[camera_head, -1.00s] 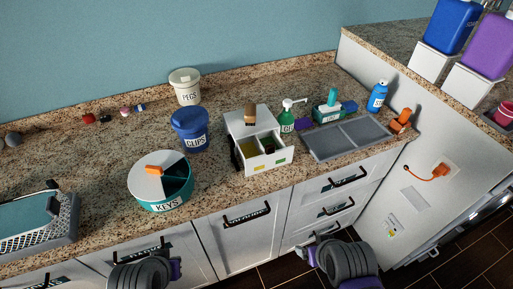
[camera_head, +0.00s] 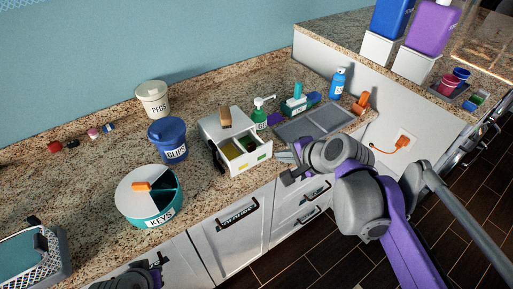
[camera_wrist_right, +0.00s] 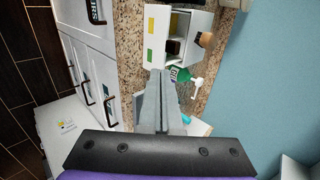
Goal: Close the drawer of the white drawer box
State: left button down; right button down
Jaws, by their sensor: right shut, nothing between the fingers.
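The white drawer box (camera_head: 212,128) stands on the granite counter. Its drawer (camera_head: 250,162) is pulled out towards the front, showing compartments with dark and green contents. A brown block-like item (camera_head: 225,117) sits on top. My right gripper (camera_head: 280,156) is shut and empty, just right of the drawer's front corner; I cannot tell whether it touches. In the right wrist view the shut fingers (camera_wrist_right: 160,74) point at the box, with the drawer front (camera_wrist_right: 151,35) just beyond the tips. Only part of my left arm shows at the bottom left edge; its fingers are not clear.
A teal KEYS tin (camera_head: 150,213), blue CLIPS tub (camera_head: 168,140) and white PEGS tub (camera_head: 152,98) stand left of the box. A green pump bottle (camera_head: 259,118) and grey tray (camera_head: 315,125) are to its right. Some counter before the box is bare.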

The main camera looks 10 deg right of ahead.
aim_at(253, 147)
jog(key=x, duration=0.3)
jog(key=r+x, duration=0.1)
jog(key=x, duration=0.3)
jog(key=w+x, duration=0.1)
jog(key=x, duration=0.3)
jog(key=shift+w+a+r, duration=0.1)
jog(key=shift+w+a, duration=0.15)
jog(key=shift+a, duration=0.05)
jog(key=shift+w+a, duration=0.15)
jog(key=shift+w, duration=0.4)
jog(key=w+a, duration=0.1)
jog(key=w, duration=0.2)
jog(key=w+a, duration=0.1)
jog(key=w, duration=0.2)
jog(key=w+a, duration=0.1)
jog(key=w, duration=0.2)
jog(key=shift+a+b, duration=0.2)
jog(key=shift+b, duration=0.1)
